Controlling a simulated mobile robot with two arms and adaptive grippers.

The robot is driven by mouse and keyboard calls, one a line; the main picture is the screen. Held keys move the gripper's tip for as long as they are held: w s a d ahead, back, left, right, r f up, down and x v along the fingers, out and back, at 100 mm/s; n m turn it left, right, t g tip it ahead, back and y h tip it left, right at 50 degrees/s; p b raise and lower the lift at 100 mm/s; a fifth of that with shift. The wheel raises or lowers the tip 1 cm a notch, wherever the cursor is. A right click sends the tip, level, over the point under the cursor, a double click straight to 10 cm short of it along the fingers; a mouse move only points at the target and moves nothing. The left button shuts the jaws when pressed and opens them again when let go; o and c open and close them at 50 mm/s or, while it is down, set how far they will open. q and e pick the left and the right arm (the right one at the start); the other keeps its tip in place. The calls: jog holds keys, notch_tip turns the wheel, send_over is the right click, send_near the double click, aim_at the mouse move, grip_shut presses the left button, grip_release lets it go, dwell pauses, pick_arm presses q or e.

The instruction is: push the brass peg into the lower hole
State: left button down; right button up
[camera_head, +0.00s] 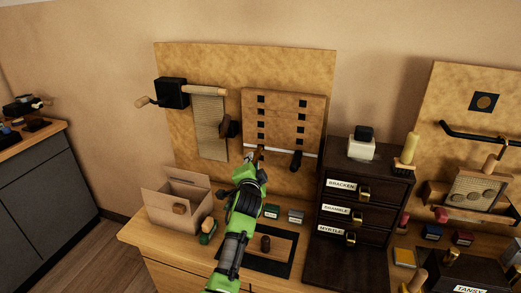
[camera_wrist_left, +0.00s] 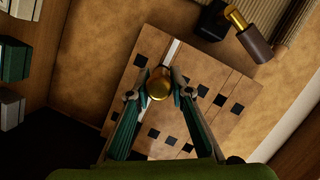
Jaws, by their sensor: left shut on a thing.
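In the head view my left gripper (camera_head: 256,160) is at the panel's lower left. The peg's far end and the lower hole cannot be made out; I cannot tell whether the peg touches the panel.
A dark handle (camera_head: 297,160) hangs at the panel's lower right. A crank box (camera_head: 171,92) with a hanging mesh strip (camera_head: 209,125) is to the left. An open cardboard box (camera_head: 175,210) stands below. A dark drawer cabinet (camera_head: 340,205) stands close on the right.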

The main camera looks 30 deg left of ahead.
aim_at(256, 156)
pick_arm(q)
jog(key=shift+w+a+b, duration=0.2)
jog(key=shift+w+b, duration=0.25)
jog(key=shift+w, duration=0.3)
jog(key=shift+w+a+b, duration=0.2)
jog(key=shift+w+b, duration=0.2)
jog(key=shift+w, duration=0.35)
jog(key=shift+w+a, duration=0.1)
jog(key=shift+w, duration=0.35)
jog(key=c, duration=1.8)
grip_release()
jog(key=shift+o, duration=0.2)
jog(key=v, duration=1.2)
